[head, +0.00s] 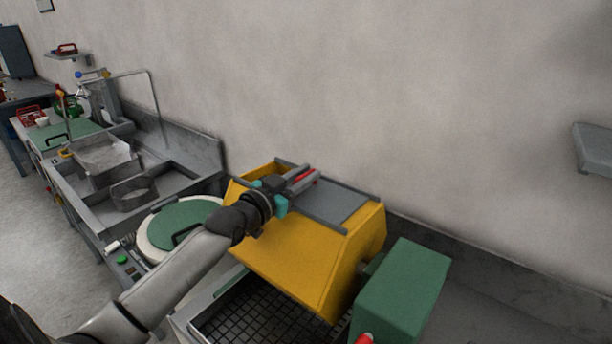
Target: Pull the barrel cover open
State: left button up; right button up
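A yellow barrel-like box (290,252) with slanted sides stands in the middle of the head view. A flat grey cover (338,207) lies across the right part of its top. My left gripper (303,180) is over the top of the box, at the left edge of the cover. A red piece shows at its fingers. Whether it belongs to the cover or the gripper, and whether the fingers are closed on it, I cannot tell. The forearm and wrist hide part of the box's left side. My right gripper is not in view.
A green block (402,290) stands close to the box's right side. A dark grid tray (255,318) lies below it. A round green lid (186,222) with a dark handle is on the left, beside a grey sink (135,185). The wall is close behind.

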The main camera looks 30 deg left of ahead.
pick_arm(q)
jog(key=shift+o, duration=1.4)
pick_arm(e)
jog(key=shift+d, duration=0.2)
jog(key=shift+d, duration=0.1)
pick_arm(q)
jog(key=shift+s+f, duration=0.1)
jog(key=shift+s, duration=0.3)
jog(key=s+a+b, duration=0.1)
jog(key=s+b, duration=0.1)
jog(key=s, duration=1.2)
jog(key=shift+s+a, duration=0.15)
jog(key=shift+s, duration=0.05)
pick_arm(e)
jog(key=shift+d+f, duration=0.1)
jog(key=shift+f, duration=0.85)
